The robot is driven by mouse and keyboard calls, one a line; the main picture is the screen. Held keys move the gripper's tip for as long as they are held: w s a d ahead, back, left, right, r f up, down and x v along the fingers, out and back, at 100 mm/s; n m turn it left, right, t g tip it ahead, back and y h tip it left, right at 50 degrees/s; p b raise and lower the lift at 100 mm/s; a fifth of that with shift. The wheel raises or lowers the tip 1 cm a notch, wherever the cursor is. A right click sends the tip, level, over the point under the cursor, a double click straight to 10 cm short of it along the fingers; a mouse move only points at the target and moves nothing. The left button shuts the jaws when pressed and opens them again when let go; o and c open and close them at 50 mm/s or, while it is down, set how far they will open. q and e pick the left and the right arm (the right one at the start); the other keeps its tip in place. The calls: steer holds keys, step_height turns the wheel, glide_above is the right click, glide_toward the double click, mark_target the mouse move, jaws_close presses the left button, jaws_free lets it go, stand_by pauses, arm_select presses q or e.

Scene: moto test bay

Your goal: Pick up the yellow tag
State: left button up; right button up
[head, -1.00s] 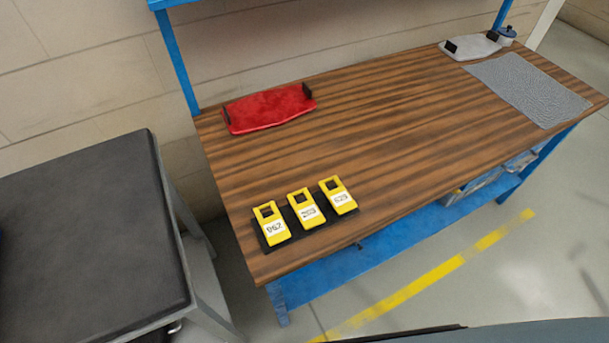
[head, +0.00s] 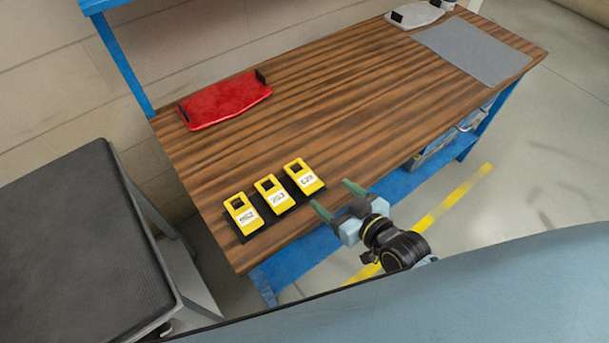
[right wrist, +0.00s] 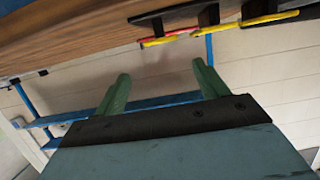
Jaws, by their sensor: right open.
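Each has a white label with dark print. My right gripper (head: 333,198) is open and empty, just right of the holder at the bench's front edge. In the right wrist view its green fingers (right wrist: 162,90) are apart with nothing between them, and yellow pieces (right wrist: 265,18) show at the top. My left gripper is not in view.
The wooden bench (head: 330,110) has a red tray (head: 225,100) at the back left, a grey mat (head: 475,48) and a pale tray (head: 415,14) at the far right. Its middle is clear. A black-topped table (head: 70,240) stands at the left.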

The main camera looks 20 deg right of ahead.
mark_target(303, 175)
steer(key=x, duration=0.6)
steer(key=shift+w+f+b, duration=0.1)
steer(key=shift+f+b, duration=0.05)
steer(key=shift+b, duration=0.15)
steer(key=shift+a+f+b+x, duration=0.15)
steer(key=shift+b+x, duration=0.1)
steer(key=shift+x, duration=1.2)
steer(key=shift+a+f+b+x, duration=0.1)
steer(key=shift+a+b+x, duration=0.1)
steer(key=shift+x, duration=1.3)
steer(key=shift+s+d, duration=0.1)
steer(key=shift+s, duration=0.1)
steer(key=shift+c, duration=0.4)
steer(key=c, duration=1)
